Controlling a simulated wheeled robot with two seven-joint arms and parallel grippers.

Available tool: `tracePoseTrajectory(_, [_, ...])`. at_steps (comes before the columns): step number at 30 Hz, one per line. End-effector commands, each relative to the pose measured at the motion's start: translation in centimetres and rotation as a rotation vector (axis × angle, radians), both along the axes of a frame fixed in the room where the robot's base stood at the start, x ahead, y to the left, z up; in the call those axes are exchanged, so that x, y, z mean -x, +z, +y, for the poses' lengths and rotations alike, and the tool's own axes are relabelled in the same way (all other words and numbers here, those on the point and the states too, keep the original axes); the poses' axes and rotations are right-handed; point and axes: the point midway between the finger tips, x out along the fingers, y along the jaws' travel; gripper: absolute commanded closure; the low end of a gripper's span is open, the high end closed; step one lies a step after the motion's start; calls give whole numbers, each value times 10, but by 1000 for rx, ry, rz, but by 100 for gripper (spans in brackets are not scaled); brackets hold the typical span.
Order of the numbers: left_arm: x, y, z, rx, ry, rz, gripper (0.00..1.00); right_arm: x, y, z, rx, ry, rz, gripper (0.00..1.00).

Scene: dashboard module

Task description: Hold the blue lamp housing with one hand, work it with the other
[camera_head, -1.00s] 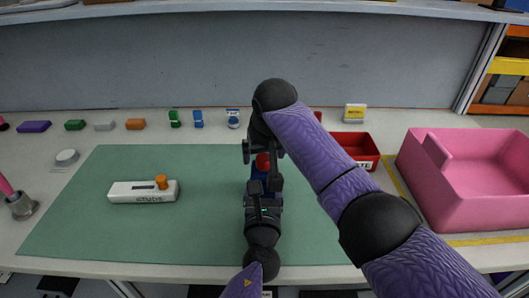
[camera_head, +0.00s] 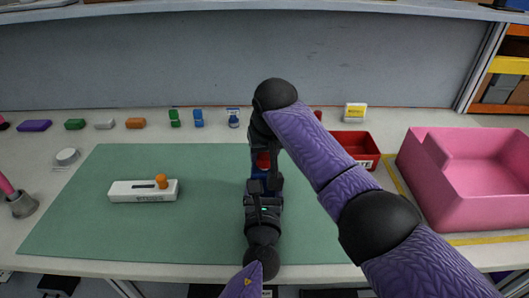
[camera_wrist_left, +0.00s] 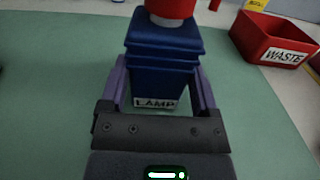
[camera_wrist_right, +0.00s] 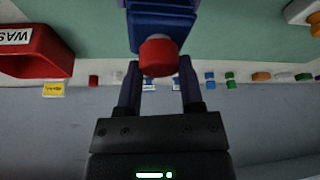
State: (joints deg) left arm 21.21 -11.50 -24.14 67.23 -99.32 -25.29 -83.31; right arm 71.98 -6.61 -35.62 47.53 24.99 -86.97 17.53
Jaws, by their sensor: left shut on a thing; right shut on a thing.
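The blue lamp housing (camera_head: 260,172) stands over the green mat, mostly hidden by my grippers in the head view. In the left wrist view the housing (camera_wrist_left: 162,65) is upright, with a white LAMP label facing that camera. My left gripper (camera_head: 263,187) is shut on its lower part, one finger on each side. A red cap (camera_head: 263,160) is on top of the housing; it also shows in the right wrist view (camera_wrist_right: 158,56). My right gripper (camera_head: 266,150) is shut on the red cap from the far side. Its exact contact is partly hidden.
A white box with an orange knob (camera_head: 161,181) lies on the green mat (camera_head: 110,235) at left. A red WASTE bin (camera_head: 362,142) and a pink bin (camera_head: 460,205) stand at right. Several small coloured blocks line the back. The mat's left part is mostly clear.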

Motion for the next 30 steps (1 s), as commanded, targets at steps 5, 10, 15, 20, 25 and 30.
tracePoseTrajectory(5, [0,0,0,0,0,1,100,-1,19,0,-2,0,-4,100])
tracePoseTrajectory(10, [0,0,0,0,0,0,100,0,38,0,-1,0,-3,100])
tracePoseTrajectory(15, [0,0,0,-1,0,0,100,0,54,0,-1,0,-1,100])
tracePoseTrajectory(20, [0,0,0,-1,0,0,100,0,59,0,-1,0,0,100])
tracePoseTrajectory(25, [0,0,0,-1,0,0,15,0,59,0,-1,0,0,100])
tracePoseTrajectory(30, [0,0,0,0,0,0,0,0,59,0,-1,0,0,100])
